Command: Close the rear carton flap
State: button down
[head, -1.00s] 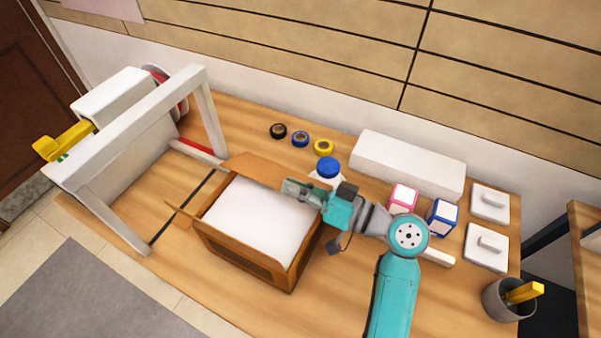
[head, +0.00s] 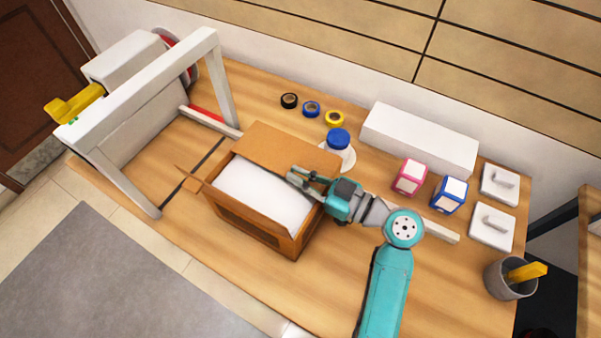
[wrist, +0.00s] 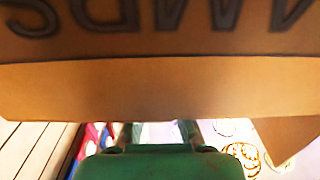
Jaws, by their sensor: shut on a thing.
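The open brown carton (head: 262,232) stands on the table with a white filling (head: 262,192) inside. Its rear flap (head: 280,148) stands tilted up and back from the far edge. A left flap (head: 186,180) sticks outward. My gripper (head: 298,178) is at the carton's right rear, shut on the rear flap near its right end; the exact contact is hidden. In the wrist view, brown cardboard with dark upside-down lettering (wrist: 160,85) fills the upper part, and the fingers (wrist: 160,132) run up behind its lower edge.
A white frame machine (head: 150,80) with a yellow handle stands left. Tape rolls (head: 311,109), a long white box (head: 418,140) and small pink and blue boxes (head: 448,196) lie behind and right. Front table is clear.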

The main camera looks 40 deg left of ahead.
jog(key=shift+f, duration=0.1)
jog(key=c, duration=1.3)
grip_release()
jog(key=shift+d, duration=0.1)
jog(key=v, duration=1.2)
